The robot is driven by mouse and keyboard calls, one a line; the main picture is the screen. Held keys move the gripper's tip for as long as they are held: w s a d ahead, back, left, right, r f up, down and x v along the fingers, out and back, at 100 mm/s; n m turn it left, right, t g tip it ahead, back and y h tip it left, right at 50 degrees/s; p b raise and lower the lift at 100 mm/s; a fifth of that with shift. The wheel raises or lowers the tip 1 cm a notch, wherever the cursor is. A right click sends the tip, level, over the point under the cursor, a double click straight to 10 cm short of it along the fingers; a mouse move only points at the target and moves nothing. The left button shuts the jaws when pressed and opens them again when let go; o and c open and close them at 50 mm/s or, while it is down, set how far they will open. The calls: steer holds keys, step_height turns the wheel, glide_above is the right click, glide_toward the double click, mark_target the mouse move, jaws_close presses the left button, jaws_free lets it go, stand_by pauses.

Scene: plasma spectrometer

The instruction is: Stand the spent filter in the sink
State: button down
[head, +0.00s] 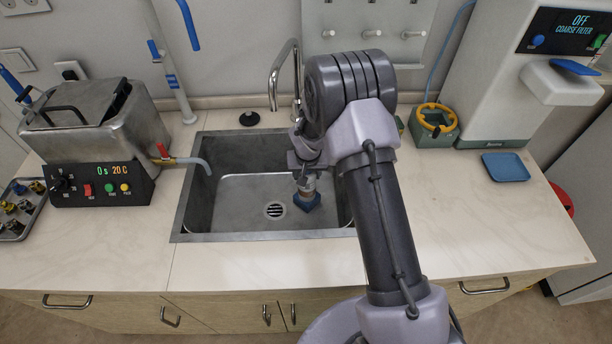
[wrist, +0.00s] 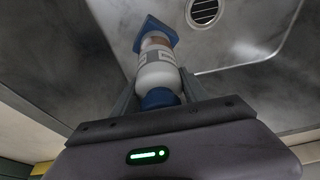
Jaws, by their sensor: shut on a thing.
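The spent filter (wrist: 156,72) is a white cylinder with a grey and brown band and blue ends, one a square blue foot. In the head view the filter (head: 306,190) is upright inside the sink (head: 207,237), right of the drain, with its blue foot low in the basin. My gripper (head: 303,166) is over the basin and shut on the filter's upper part. In the wrist view my gripper's fingers (wrist: 160,97) flank the filter's near blue end. I cannot tell whether the foot touches the sink floor. My arm hides the sink's right part.
The tap (head: 275,78) rises behind the sink, close to my gripper. A metal bath (head: 95,120) with a hose stands left. At the right are a white dispenser (head: 555,90), a green and yellow holder (head: 436,124) and a blue tray (head: 506,167). The basin's left floor is clear.

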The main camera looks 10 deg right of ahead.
steer(key=shift+r, duration=0.15)
steer(key=c, duration=0.6)
jaws_free()
steer(key=s+r+p, duration=0.1)
steer(key=s+r, duration=0.3)
steer(key=r, duration=0.5)
steer(key=s+r+m+p, duration=0.1)
steer(key=s+r, duration=0.2)
steer(key=r, duration=0.6)
steer(key=s+r+p, duration=0.1)
steer(key=s+r, duration=0.3)
steer(key=r, duration=0.6)
steer(key=s+a+r+y, duration=0.1)
steer(key=s+r, duration=0.2)
steer(key=s, duration=0.4)
steer(key=s+a+r+t, duration=0.1)
steer(key=s+a+r, duration=0.1)
steer(key=s, duration=0.5)
steer(key=s+a+r+m+t+y, duration=0.1)
steer(key=s+a+r, duration=0.1)
steer(key=s+r, duration=0.2)
steer(key=s, duration=0.3)
steer(key=shift+s+r+y, duration=0.2)
steer(key=shift+s+y, duration=0.1)
steer(key=shift+s, duration=0.1)
